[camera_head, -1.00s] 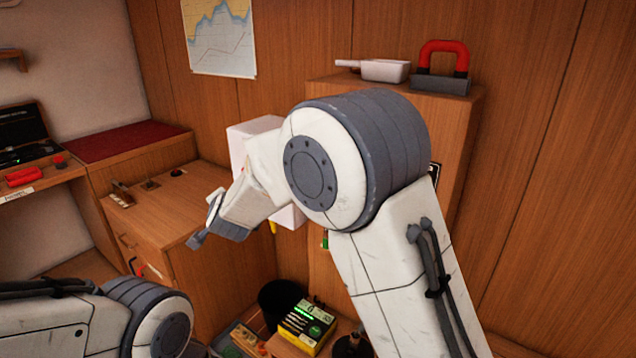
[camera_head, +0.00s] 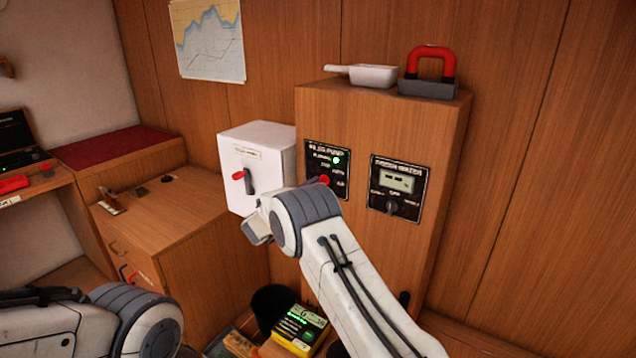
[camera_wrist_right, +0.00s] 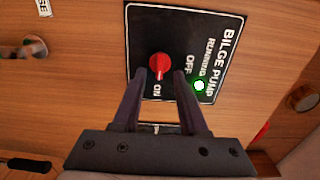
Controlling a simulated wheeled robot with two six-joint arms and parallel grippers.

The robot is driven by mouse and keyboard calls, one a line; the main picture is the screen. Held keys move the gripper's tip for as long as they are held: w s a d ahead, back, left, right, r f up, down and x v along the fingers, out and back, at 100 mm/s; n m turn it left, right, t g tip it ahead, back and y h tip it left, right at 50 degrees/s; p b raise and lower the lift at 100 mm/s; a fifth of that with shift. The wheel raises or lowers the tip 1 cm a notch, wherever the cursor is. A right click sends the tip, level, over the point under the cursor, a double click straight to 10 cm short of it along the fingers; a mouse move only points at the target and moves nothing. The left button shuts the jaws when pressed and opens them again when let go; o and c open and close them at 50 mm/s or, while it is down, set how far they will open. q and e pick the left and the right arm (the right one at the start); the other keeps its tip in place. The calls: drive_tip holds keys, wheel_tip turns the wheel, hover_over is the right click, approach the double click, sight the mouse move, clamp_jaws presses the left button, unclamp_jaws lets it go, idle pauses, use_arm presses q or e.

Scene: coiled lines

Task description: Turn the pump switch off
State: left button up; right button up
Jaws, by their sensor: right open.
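The black bilge pump panel (camera_head: 328,158) is on the front of the wooden cabinet, with a red knob (camera_head: 323,180) and a lit green lamp (camera_head: 336,160) by the word RUNNING. The right wrist view shows the red knob (camera_wrist_right: 159,65) up close, with OFF and ON lettering around it. Which mark it points to is hard to tell. My right gripper (camera_wrist_right: 160,75) is open, its fingertips on either side of the knob in that view; contact cannot be made out. In the head view my right wrist hides the fingers. My left gripper is out of view.
A panel with a small display and black knob (camera_head: 391,206) is to the right. A white box (camera_head: 230,155) with a red-tipped lever is to the left. A scoop (camera_head: 372,76) and a red-handled block (camera_head: 428,88) lie on the cabinet top.

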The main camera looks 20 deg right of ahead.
drive_tip(key=shift+x, duration=1.45)
clamp_jaws()
drive_tip(key=shift+n, duration=0.4)
drive_tip(key=n+p, duration=0.2)
drive_tip(key=n, duration=1.5)
drive_tip(key=shift+f+p, duration=0.1)
drive_tip(key=shift+p, duration=0.25)
